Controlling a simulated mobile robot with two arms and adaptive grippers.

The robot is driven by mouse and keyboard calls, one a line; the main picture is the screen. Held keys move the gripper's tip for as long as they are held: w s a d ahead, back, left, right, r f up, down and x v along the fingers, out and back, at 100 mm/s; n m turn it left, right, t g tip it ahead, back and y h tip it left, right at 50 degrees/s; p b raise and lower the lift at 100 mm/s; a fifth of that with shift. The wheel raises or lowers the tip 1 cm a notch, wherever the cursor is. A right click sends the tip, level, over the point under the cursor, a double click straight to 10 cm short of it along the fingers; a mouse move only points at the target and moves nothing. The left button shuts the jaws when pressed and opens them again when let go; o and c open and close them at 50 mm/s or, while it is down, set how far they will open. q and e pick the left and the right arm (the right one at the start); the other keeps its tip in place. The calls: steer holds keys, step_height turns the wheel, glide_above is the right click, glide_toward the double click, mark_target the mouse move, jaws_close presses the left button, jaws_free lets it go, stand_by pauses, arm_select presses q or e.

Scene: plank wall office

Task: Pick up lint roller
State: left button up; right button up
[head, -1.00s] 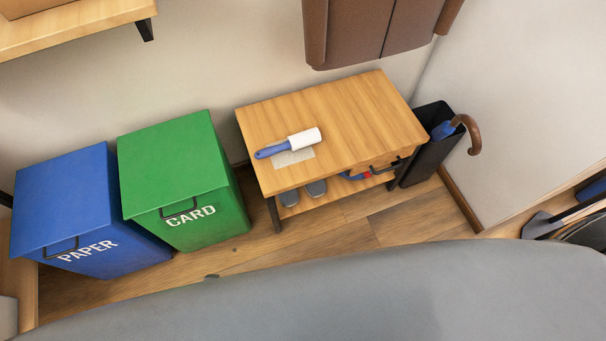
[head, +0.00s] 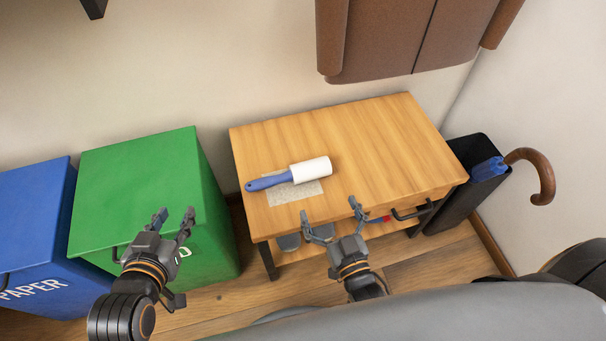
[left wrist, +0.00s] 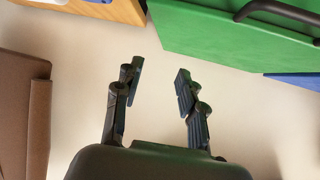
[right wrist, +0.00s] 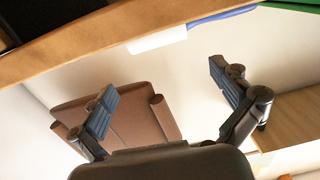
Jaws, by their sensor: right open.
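The lint roller (head: 311,170) has a white roll and a blue handle. It lies on top of the wooden bench (head: 385,140), partly over a pale grey patch (head: 296,193). In the right wrist view its white roll (right wrist: 158,40) shows at the bench edge. My left gripper (head: 174,220) is open and empty, in front of the green bin and left of the roller. My right gripper (head: 331,217) is open and empty at the bench's front edge, below and slightly right of the roller, apart from it.
A green bin (head: 140,185) and a blue bin (head: 35,210) stand left of the bench. A black umbrella stand (head: 468,195) with a curved-handled umbrella (head: 540,175) stands right. A brown hanging item (head: 400,40) is above the bench. The bench's right top is clear.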

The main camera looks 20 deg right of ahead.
glide_toward(311, 166)
steer(key=w, duration=0.3)
steer(key=shift+a+f+b, duration=0.15)
steer(key=shift+b, duration=0.25)
steer(key=w+b, duration=0.1)
steer(key=w, duration=0.3)
steer(key=shift+w+a+b, duration=0.1)
steer(key=shift+w+b, duration=0.05)
steer(key=shift+b, duration=0.15)
steer(key=shift+w, duration=0.4)
steer(key=c, duration=0.9)
arm_select(q)
steer(key=w+d+r+t+h, duration=0.2)
steer(key=r+t, duration=0.5)
steer(key=r, duration=0.4)
steer(key=shift+w+d+r, duration=0.25)
steer(key=shift+w+r, duration=0.15)
steer(key=shift+w, duration=0.2)
arm_select(e)
steer(key=shift+o, duration=0.2)
